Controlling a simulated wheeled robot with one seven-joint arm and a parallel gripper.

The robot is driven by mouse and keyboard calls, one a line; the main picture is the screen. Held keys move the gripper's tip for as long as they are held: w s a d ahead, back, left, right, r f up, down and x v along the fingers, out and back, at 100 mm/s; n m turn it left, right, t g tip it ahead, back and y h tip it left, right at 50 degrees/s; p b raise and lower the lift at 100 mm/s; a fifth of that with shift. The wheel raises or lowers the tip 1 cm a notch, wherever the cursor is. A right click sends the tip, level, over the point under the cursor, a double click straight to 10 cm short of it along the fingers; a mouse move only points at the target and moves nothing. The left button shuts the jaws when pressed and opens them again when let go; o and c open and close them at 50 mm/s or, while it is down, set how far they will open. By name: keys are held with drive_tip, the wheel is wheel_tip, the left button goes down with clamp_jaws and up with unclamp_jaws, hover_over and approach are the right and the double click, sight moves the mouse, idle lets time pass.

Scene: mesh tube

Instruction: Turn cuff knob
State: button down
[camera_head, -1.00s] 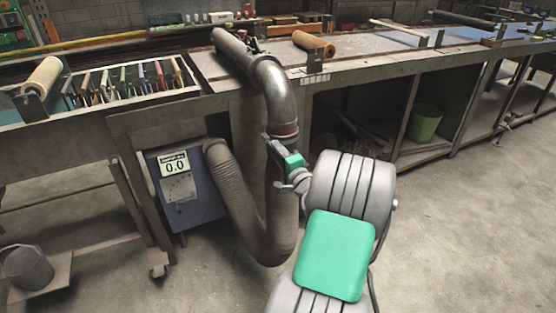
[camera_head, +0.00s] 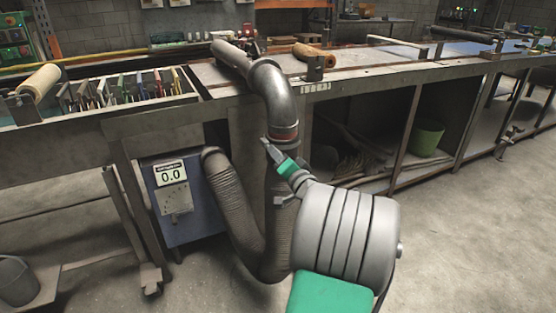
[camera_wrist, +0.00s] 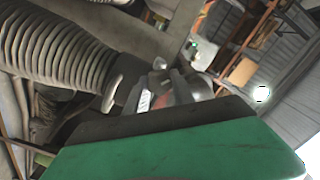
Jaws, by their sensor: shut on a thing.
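The grey ribbed mesh tube (camera_head: 236,205) loops below the bench and rises to a smooth metal elbow pipe (camera_head: 275,88). A cuff with a reddish band (camera_head: 284,132) joins them. My gripper (camera_head: 267,146) reaches up to this cuff from the lower right and is shut on the cuff knob. The knob is too small and too covered by the fingers to make out in the head view. In the wrist view, my gripper (camera_wrist: 163,88) is at the cuff, with the ribbed tube (camera_wrist: 55,45) at the upper left. My green wrist housing hides the lower part.
A blue box (camera_head: 182,210) with a display reading 0.0 stands left of the tube. The workbench (camera_head: 345,72) runs across behind, with open shelves and a green bucket (camera_head: 427,138) below. A grey bucket (camera_head: 17,281) stands at the lower left. The floor at right is clear.

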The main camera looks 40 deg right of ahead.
idle(0.3)
drive_tip(key=c, duration=1.1)
unclamp_jaws()
drive_tip(key=shift+o, duration=0.2)
drive_tip(key=shift+s, duration=0.1)
drive_tip(key=v, duration=0.7)
drive_tip(key=shift+s, duration=0.3)
drive_tip(key=shift+a, duration=0.15)
